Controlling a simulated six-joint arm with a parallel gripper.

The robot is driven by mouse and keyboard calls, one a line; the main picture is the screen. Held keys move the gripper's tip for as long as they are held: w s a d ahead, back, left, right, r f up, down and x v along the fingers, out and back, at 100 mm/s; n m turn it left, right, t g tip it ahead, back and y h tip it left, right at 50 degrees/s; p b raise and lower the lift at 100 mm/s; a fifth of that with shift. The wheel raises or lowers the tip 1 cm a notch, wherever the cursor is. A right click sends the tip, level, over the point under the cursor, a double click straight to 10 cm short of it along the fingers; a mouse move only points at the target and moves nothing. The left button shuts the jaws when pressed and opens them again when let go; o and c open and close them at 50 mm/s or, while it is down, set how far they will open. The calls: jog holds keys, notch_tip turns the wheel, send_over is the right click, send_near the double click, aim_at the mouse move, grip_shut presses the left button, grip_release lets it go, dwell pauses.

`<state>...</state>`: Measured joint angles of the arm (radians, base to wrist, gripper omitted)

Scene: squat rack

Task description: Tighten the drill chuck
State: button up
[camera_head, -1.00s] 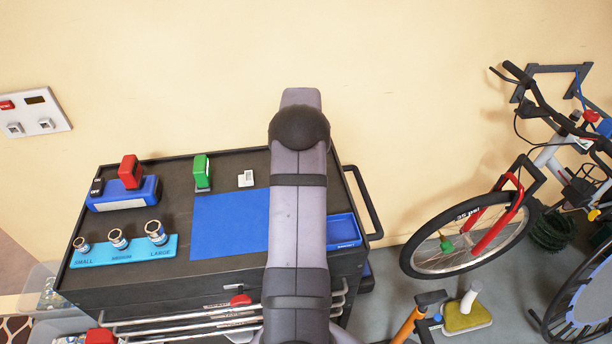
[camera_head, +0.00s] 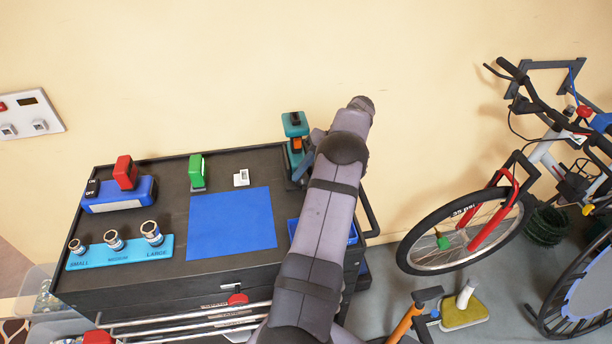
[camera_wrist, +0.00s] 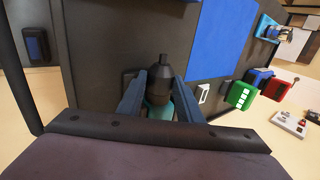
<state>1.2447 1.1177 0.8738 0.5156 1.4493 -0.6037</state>
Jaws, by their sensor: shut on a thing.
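A teal drill (camera_head: 294,122) with an orange part stands at the back right corner of the black tool cart. In the wrist view its dark, tapered chuck (camera_wrist: 160,72) points away from me, with a bit of the teal body (camera_wrist: 160,109) below it. My gripper (camera_wrist: 160,88) has one blue-grey finger on each side of the chuck and is shut on it. In the head view my arm hides part of the drill, and the fingertips are mostly hidden.
The cart top (camera_head: 165,187) also holds a blue mat (camera_head: 232,222), a green block (camera_head: 197,172), a white switch (camera_head: 241,178), a blue-and-red device (camera_head: 121,192) and several sockets on a light blue holder (camera_head: 120,256). A bicycle (camera_head: 470,222) stands at the right.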

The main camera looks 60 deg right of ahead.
dwell(0.5)
jog(key=o, duration=1)
jog(key=shift+o, duration=0.2)
